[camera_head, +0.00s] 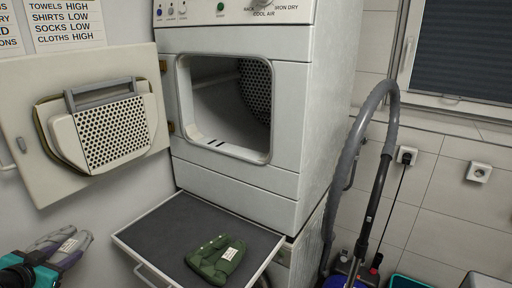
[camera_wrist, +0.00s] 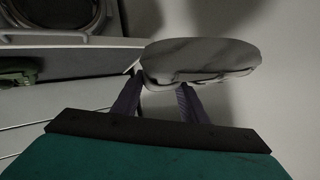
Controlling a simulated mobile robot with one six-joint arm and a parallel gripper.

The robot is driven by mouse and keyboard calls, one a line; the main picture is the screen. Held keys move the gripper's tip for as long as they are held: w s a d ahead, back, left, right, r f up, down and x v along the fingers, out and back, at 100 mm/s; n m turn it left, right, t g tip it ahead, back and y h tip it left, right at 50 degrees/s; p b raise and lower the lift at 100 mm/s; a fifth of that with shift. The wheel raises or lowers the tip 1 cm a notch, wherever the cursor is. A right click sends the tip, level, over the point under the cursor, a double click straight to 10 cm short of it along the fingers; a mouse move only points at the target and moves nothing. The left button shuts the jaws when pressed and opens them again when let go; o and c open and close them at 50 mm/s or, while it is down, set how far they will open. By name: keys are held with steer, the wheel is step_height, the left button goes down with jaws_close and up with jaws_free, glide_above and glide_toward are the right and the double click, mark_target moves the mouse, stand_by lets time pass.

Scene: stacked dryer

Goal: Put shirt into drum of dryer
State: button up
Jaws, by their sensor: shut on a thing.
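My gripper (camera_head: 42,258) is at the lower left in the head view, shut on a grey folded garment (camera_head: 70,243) with a white label. In the wrist view the grey garment (camera_wrist: 200,58) sits between my fingertips (camera_wrist: 160,88), clear of the shelf. I cannot tell for sure whether it is a shirt. The dryer (camera_head: 240,175) stands in the middle with its door (camera_head: 30,125) swung open to the left. The drum (camera_head: 256,88) shows partly through the square opening; its far side is hidden.
A pull-out shelf (camera_head: 165,225) juts out below the dryer, with a green folded garment (camera_head: 216,262) on it. Its edge (camera_wrist: 95,75) is left of the grey garment in the wrist view. A vacuum hose (camera_head: 349,150) stands at the right. The opening is unobstructed.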

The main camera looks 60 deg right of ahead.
steer(key=s+d+r+m+g, duration=0.2)
steer(key=d+r, duration=0.5)
steer(key=d, duration=1.1)
steer(key=s+d+r+m+g+h+p, duration=0.1)
steer(key=s+d+r+m+g, duration=0.2)
steer(key=d, duration=1.6)
steer(key=s+d+r+m+g+h+p, duration=0.1)
steer(key=s+d+r+m+g, duration=0.2)
steer(key=s+d+r, duration=0.6)
steer(key=shift+d+r+g, duration=0.25)
steer(key=shift+d+r, duration=0.15)
steer(key=shift+d, duration=1.25)
steer(key=shift+d+r+g, duration=0.2)
steer(key=shift+d+r, duration=0.2)
steer(key=shift+d, duration=1.3)
steer(key=shift+d+r+g, duration=0.25)
steer(key=shift+d+r, duration=0.15)
steer(key=shift+d, duration=1.25)
steer(key=s+d+r+t+p, duration=0.1)
steer(key=s+d+r+p, duration=0.1)
steer(key=d, duration=0.8)
steer(key=shift+s+d+n, duration=0.25)
steer(key=shift+s+n, duration=0.15)
steer(key=shift+s, duration=0.25)
steer(key=shift+f, duration=0.2)
steer(key=shift+f+p, duration=0.9)
steer(key=shift+f, duration=2.1)
steer(key=shift+f, duration=0.1)
